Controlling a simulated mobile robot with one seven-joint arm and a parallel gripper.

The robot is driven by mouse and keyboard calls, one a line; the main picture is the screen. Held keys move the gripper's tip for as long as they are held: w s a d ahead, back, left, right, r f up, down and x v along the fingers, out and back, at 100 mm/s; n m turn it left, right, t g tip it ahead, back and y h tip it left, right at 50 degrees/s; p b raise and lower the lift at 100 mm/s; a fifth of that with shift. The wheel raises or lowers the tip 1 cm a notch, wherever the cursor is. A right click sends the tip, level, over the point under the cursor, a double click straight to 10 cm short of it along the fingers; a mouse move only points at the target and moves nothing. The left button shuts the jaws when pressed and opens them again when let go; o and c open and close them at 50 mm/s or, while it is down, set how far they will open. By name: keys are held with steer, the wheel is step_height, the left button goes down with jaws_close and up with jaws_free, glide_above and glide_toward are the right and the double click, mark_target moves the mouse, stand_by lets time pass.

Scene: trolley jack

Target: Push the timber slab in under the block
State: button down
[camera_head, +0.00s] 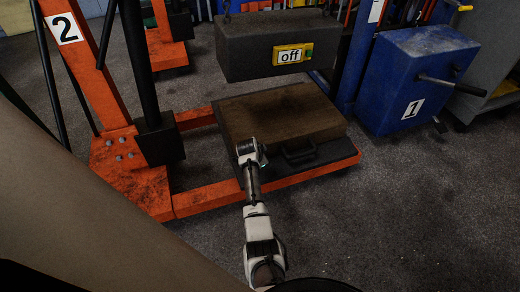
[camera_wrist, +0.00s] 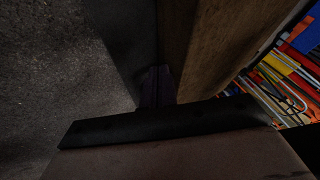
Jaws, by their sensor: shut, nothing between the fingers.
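The timber slab (camera_head: 285,108) is brown and flat, with a dark handle (camera_head: 301,152) on its near side. It lies on a black plate between the orange legs. The grey block (camera_head: 240,55), with a yellow "off" label, hangs above the slab's far part in the picture, a gap between them. My gripper (camera_head: 248,148) is shut and empty at the slab's near left edge, left of the handle; whether it touches is unclear. The wrist view shows the slab's wood (camera_wrist: 228,42) close by; the fingers are dark and hard to make out there.
The orange jack frame (camera_head: 125,165) marked 2 stands at left, its leg running along the near side of the plate. A blue cabinet (camera_head: 410,75) marked 1 with a crank stands at right. Dark floor (camera_head: 400,220) is open at the front right.

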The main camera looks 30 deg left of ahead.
steer(key=a+p+v, duration=0.1)
steer(key=p+v, duration=0.5)
steer(key=v, duration=0.1)
steer(key=shift+d+p, duration=0.35)
steer(key=shift+d, duration=0.15)
